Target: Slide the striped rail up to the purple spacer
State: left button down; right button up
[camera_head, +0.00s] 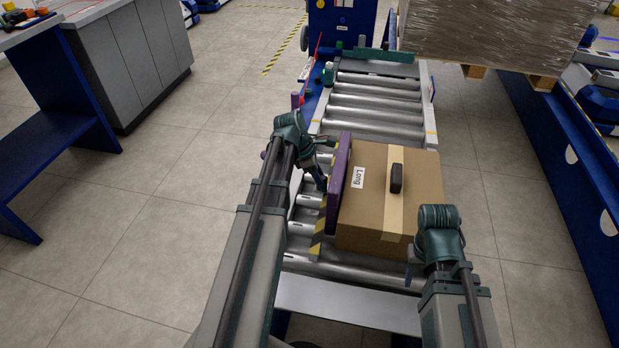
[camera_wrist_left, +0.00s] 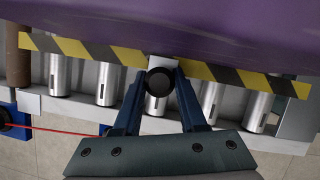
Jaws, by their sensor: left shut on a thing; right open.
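The yellow-and-black striped rail (camera_head: 317,240) runs along the left side of the purple spacer (camera_head: 333,210), low over the rollers. In the left wrist view the striped rail (camera_wrist_left: 220,72) lies along the edge of the purple spacer (camera_wrist_left: 230,25); I cannot tell whether a thin gap is between them. My left gripper (camera_head: 322,183) is left of the spacer. In the left wrist view its fingers (camera_wrist_left: 160,82) are shut on a dark round knob (camera_wrist_left: 160,81) by a pale tab at the rail. My right gripper (camera_head: 410,272) is open and empty by the box's near right corner, its fingers mostly hidden.
A cardboard box (camera_head: 425,185) labelled "Long", with a black handle (camera_head: 396,178), stands right against the spacer on the rollers. A roller section (camera_head: 375,100) continues behind it, empty. A blue machine (camera_head: 340,20) stands beyond. A wrapped pallet load (camera_head: 490,30) is back right.

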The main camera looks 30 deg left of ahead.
pick_arm(q)
jog(key=shift+d, duration=0.2)
jog(key=shift+c, duration=2.3)
grip_release()
jog(key=shift+r, duration=0.1)
jog(key=p+v, duration=1.2)
jog(key=v, duration=0.1)
jog(key=shift+a+r+p, duration=0.2)
jog(key=shift+p, duration=0.2)
